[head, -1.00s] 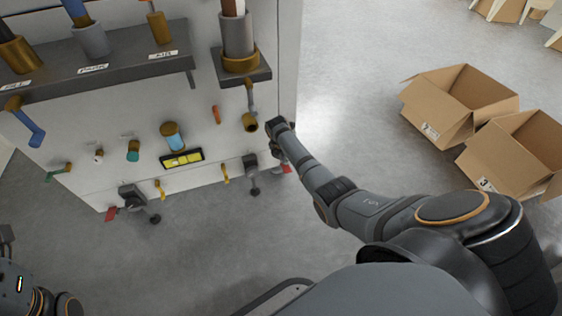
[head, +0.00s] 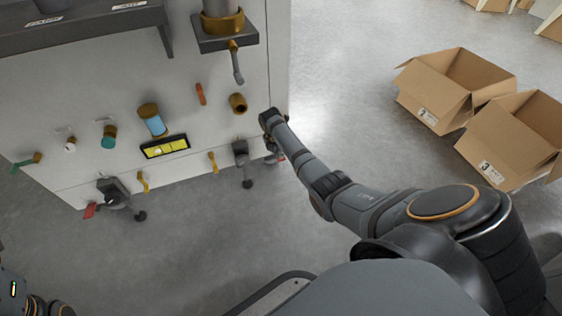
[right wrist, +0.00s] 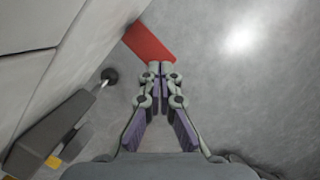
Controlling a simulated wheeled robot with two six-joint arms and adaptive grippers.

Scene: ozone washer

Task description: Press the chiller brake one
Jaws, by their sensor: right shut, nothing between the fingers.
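A red brake pedal (right wrist: 150,43) lies just beyond my right fingertips in the right wrist view. In the head view it is a small red patch (head: 281,157) at the cabinet's lower right corner, partly hidden by my right arm. My right gripper (right wrist: 160,69) is shut and empty, pointing at the pedal's near edge; I cannot tell whether it touches. A second red pedal (head: 90,210) is at the left caster (head: 118,192). I cannot read which is brake one. My left arm shows only at the lower left edge; its gripper is not seen.
The white cabinet front (head: 110,75) carries valves, a yellow display (head: 165,147) and small handles. A right caster (head: 242,160) stands beside the right pedal. Open cardboard boxes (head: 455,88) stand on the floor at right. The floor before the cabinet is clear.

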